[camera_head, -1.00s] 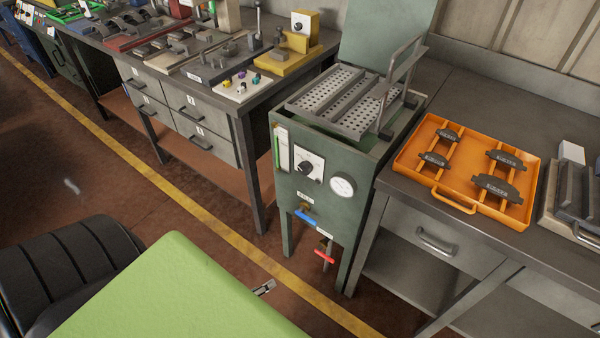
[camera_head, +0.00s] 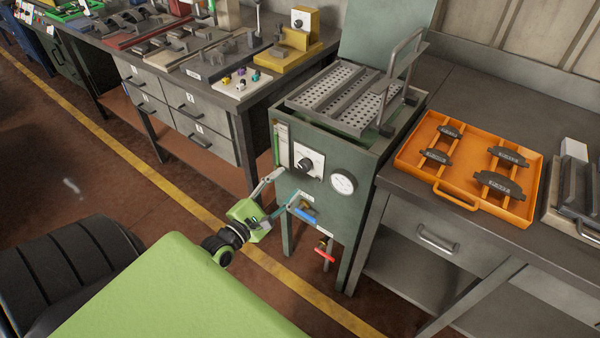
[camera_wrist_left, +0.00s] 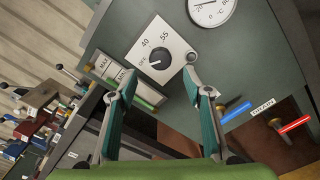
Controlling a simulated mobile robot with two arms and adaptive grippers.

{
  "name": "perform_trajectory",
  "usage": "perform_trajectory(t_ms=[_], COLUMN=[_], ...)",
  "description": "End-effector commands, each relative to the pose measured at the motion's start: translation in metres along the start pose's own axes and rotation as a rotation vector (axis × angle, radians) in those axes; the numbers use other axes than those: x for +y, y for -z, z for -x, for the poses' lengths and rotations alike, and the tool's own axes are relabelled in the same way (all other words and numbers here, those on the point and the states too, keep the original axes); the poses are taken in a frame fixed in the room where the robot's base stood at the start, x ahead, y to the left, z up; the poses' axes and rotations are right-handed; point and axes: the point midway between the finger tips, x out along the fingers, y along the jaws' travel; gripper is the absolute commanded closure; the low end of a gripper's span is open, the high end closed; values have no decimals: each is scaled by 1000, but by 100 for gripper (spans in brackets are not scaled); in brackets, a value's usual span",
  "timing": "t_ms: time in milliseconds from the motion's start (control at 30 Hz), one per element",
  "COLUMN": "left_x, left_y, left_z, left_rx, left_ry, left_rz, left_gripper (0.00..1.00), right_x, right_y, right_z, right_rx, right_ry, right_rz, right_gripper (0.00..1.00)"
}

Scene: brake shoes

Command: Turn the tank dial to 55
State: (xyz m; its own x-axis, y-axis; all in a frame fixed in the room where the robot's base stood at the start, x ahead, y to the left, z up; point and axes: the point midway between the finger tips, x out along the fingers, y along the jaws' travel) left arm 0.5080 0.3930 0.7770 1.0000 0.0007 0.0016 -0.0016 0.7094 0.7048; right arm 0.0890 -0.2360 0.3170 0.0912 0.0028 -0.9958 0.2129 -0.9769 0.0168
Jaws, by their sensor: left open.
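The tank dial (camera_head: 305,165) is a black knob on a white plate on the front of the green tank. In the left wrist view the dial (camera_wrist_left: 160,58) is near the top centre, with marks OFF, 40 and 55. Its white pointer line appears to face the OFF side. My left gripper (camera_head: 288,186) is open and empty, just below and in front of the dial plate. In the left wrist view its two fingers (camera_wrist_left: 160,84) are spread below the knob, apart from it. My right gripper is not in view.
A round gauge (camera_head: 342,183) sits right of the dial. A blue-handled valve (camera_head: 307,212) and a red-handled valve (camera_head: 325,254) are below. A level strip (camera_head: 277,148) is on the left. Benches flank the tank; an orange tray (camera_head: 405,158) of brake shoes lies on the right one.

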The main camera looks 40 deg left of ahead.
Motion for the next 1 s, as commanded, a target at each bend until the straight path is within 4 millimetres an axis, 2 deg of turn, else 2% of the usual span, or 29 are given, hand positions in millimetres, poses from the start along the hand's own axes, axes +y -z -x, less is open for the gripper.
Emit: perform_trajectory(t_ms=[100, 300, 500, 767, 800, 933, 1000], left_x=[-1, -1, -1, -1, -1, -1, -1], left_y=[1, 1, 1, 0, 0, 0, 0], left_z=[-28, -59, -73, -74, -74, -74, -74], left_rx=[-2, -1, 1, 1, 1, 1, 1], left_ry=[-4, -1, 1, 2, 2, 2, 2], left_rz=[-1, -2, -3, -3, -3, -3, -3], left_gripper=[55, 55, 55, 55, 57, 91, 93], right_x=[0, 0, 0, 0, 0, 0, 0], right_y=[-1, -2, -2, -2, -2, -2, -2], right_z=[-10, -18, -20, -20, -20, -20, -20], right_rx=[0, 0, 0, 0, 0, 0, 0], right_ry=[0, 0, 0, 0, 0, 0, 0], right_rz=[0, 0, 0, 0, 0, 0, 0], right_gripper=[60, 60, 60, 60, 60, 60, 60])
